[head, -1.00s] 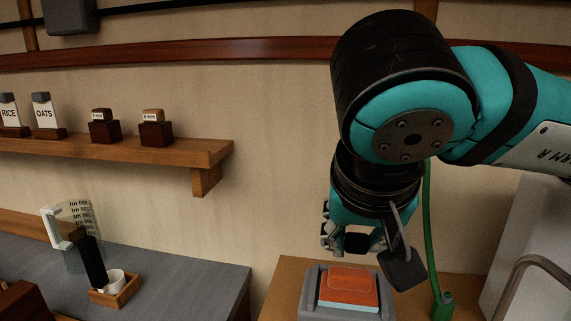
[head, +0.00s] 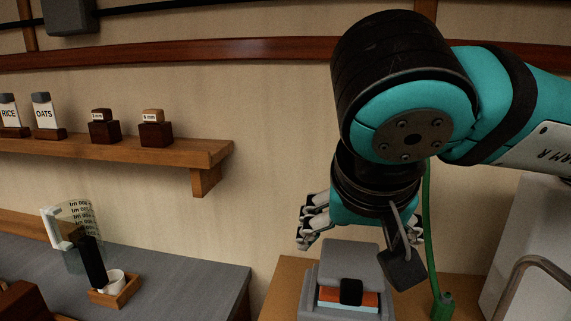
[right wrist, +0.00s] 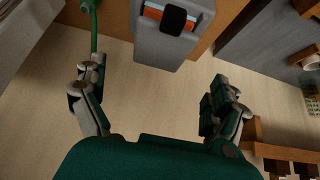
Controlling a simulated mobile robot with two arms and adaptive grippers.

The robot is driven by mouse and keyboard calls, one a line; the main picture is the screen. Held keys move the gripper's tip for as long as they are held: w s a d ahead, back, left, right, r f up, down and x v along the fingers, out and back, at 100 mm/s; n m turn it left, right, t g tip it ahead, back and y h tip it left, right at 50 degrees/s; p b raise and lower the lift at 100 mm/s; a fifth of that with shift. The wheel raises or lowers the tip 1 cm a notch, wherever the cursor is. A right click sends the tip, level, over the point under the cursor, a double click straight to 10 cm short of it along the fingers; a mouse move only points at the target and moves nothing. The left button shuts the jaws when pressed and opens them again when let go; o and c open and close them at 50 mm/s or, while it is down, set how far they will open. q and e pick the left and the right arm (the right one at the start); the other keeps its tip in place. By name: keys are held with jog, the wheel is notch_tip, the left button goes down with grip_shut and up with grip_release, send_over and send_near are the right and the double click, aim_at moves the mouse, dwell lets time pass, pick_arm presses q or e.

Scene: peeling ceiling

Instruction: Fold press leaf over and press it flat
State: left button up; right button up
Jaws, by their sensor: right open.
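The press (head: 384,316) is a grey block on the wooden counter at the lower middle of the head view. An orange layer (head: 370,299) and a thin pale-blue layer show below the leaf at the front. The right wrist view also shows the leaf (right wrist: 160,52), the tab (right wrist: 179,20) and the orange layer (right wrist: 153,12). My right gripper (head: 318,218) is open and empty, above and behind the press, apart from it. My left gripper is out of view.
A green cable (head: 427,220) hangs right of the press, ending in a green plug (head: 442,306). A white box-like unit (head: 530,240) stands farther right. On the grey counter at left are a clear jug (head: 82,225) and a white cup (head: 115,281). A wooden shelf (head: 120,151) holds several small items.

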jog(key=shift+r, duration=0.1)
notch_tip(320, 180, up, 8)
jog(key=p, duration=0.6)
jog(key=shift+p, duration=0.4)
